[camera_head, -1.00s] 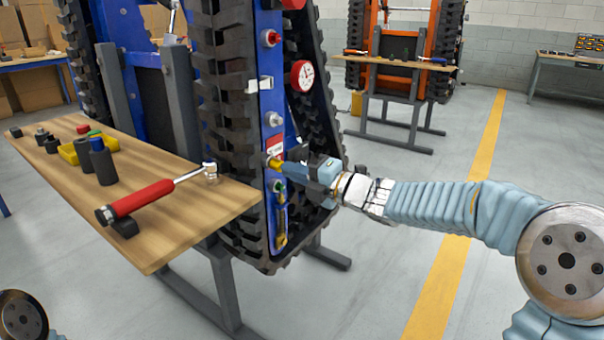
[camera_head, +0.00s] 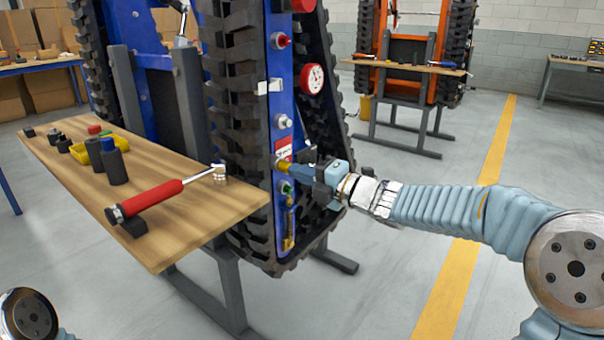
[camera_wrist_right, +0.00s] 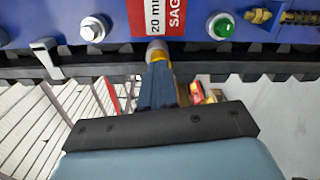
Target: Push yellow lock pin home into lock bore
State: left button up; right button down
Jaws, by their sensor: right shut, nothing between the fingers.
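The yellow lock pin (camera_head: 282,165) shows at the blue side plate of the upright tracked carrier, just below a red and white label. In the right wrist view the yellow pin (camera_wrist_right: 158,56) shows as a short band at the fingertips, in front of a pale round collar (camera_wrist_right: 156,44). The lock bore itself is hidden behind the pin and collar. My right gripper (camera_head: 291,168) is shut and empty, with its blue fingers pointing at the pin's outer end. In the right wrist view its fingertips (camera_wrist_right: 158,66) look to touch the pin. My left gripper is out of view.
A green button (camera_head: 286,188) and a bolt (camera_head: 283,122) flank the pin on the blue plate (camera_head: 287,145). Black track pads run close on both sides. A wooden bench (camera_head: 190,215) at left holds a red-handled wrench (camera_head: 150,198). Open floor lies at right.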

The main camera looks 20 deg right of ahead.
jog(key=v, duration=1.6)
jog(key=w+a+f+m+g+h, duration=0.1)
jog(key=w+a+f+m+h, duration=0.1)
jog(key=f+m, duration=0.5)
jog(key=w+a+f+m+g+h, duration=0.1)
jog(key=w+a+f+m, duration=0.2)
jog(key=f, duration=0.9)
jog(key=w+a+f+m+g+h, duration=0.1)
jog(key=w+f+m+h, duration=0.1)
jog(key=f+m, duration=0.55)
jog(key=s+a+f+m+g+h, duration=0.1)
jog(key=s+a+f+m+g, duration=0.15)
jog(key=f, duration=0.45)
jog(key=s+a+f+m+g, duration=0.1)
jog(key=s+f+m, duration=0.1)
jog(key=s+f, duration=0.3)
jog(key=s+a+f+m+g+h, duration=0.1)
jog(key=s+a+f+m+g, duration=0.15)
jog(key=f, duration=0.55)
jog(key=s+a+f+m+g, duration=0.1)
jog(key=s+f+m+g, duration=0.1)
jog(key=s, duration=0.4)
jog(key=s+a+f+m+g, duration=0.2)
jog(key=s+f, duration=0.3)
jog(key=s, duration=0.2)
jog(key=shift+f+m, duration=0.35)
